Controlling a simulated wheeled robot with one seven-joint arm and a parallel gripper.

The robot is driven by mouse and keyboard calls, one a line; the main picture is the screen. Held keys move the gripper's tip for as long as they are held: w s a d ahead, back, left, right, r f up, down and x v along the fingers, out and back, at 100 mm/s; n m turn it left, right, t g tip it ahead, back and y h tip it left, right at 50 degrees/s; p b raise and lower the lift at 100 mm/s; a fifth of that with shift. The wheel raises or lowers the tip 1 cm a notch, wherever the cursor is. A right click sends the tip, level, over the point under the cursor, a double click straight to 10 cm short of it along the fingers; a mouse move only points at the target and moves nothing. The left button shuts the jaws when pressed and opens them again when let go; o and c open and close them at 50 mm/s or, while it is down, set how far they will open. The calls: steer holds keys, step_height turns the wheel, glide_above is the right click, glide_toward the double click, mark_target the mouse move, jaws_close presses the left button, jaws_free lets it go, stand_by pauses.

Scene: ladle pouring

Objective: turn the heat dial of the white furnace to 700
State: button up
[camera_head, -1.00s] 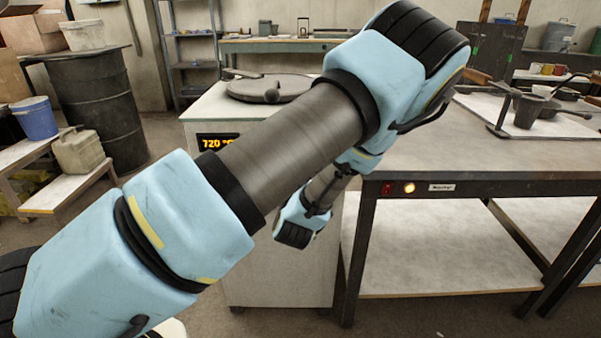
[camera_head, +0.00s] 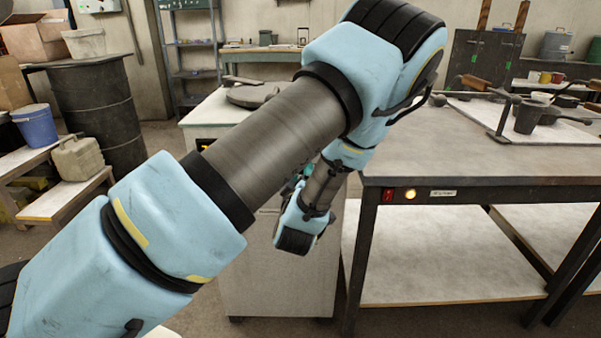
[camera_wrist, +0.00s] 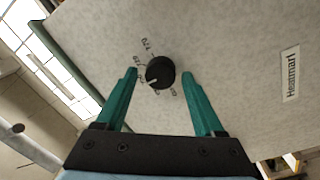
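The white furnace (camera_head: 270,285) stands behind my arm in the head view, its front largely covered and its display almost wholly hidden. In the wrist view, the round black heat dial (camera_wrist: 160,72) sits on the furnace's pale front panel (camera_wrist: 230,60), with small printed marks around it, too small to read surely. The dial's white pointer line slants to the lower left. My gripper (camera_wrist: 159,74) is open, its teal fingers on either side of the dial, with visible gaps at both sides. I cannot tell how far the fingertips are from the panel. The head view mostly hides my gripper.
A "Heatmart" label (camera_wrist: 290,74) is right of the dial. A grey-topped workbench (camera_head: 480,155) stands close right of the furnace, with a tray, crucibles and tools at the back. A blue bucket (camera_head: 36,125) and dark drum (camera_head: 98,110) are at the left.

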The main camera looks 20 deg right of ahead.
steer(key=shift+o, duration=0.3)
steer(key=b+v, duration=0.2)
steer(key=v, duration=0.8)
steer(key=shift+s, duration=0.35)
steer(key=shift+a, duration=0.15)
